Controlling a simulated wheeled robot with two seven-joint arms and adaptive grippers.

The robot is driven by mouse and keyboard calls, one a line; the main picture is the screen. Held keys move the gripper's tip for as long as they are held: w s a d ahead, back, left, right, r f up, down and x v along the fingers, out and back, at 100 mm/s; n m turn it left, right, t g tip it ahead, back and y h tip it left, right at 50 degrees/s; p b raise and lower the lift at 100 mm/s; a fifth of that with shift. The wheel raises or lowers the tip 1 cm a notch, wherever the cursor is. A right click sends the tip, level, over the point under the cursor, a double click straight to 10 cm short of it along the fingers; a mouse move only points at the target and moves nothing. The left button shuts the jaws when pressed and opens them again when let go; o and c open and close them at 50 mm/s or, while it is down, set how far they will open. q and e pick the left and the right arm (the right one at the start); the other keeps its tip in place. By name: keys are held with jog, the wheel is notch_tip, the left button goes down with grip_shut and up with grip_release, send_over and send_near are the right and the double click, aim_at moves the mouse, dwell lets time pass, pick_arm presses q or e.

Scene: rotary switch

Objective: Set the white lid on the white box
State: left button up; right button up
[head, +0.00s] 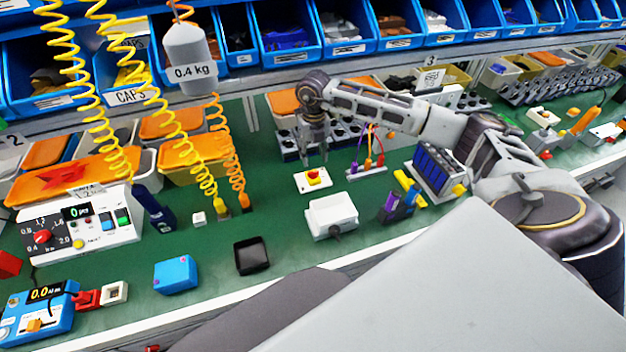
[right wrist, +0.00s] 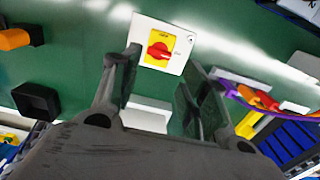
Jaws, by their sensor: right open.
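The white lid (head: 313,180) lies flat on the green bench top. It carries a yellow plate with a red rotary knob, and it also shows in the right wrist view (right wrist: 144,30). The white box (head: 332,215) stands just in front of it, with a dark fitting on its near side. The box is partly hidden by my gripper in the right wrist view (right wrist: 147,115). My right gripper (head: 316,160) is open and empty, pointing down just behind and above the lid. My left gripper is not in view.
A black tray (head: 250,256) and a blue box (head: 176,274) stand to the left. A blue-slotted rack (head: 437,170) and purple and yellow pieces lie to the right. Coiled hoses and a hanging weight (head: 188,55) are at the left.

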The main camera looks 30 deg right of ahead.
aim_at(313, 173)
notch_tip(313, 173, down, 4)
jog(key=shift+r, duration=0.25)
jog(key=shift+f, duration=0.8)
notch_tip(313, 173, down, 3)
jog(key=shift+s+a+f+p, duration=0.1)
jog(key=shift+s+f+p, duration=0.1)
jog(key=shift+p, duration=0.3)
jog(key=shift+f, duration=0.65)
jog(key=c, duration=0.7)
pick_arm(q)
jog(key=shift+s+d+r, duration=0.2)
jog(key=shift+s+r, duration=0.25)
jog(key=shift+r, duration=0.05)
pick_arm(e)
jog(key=shift+w, duration=0.1)
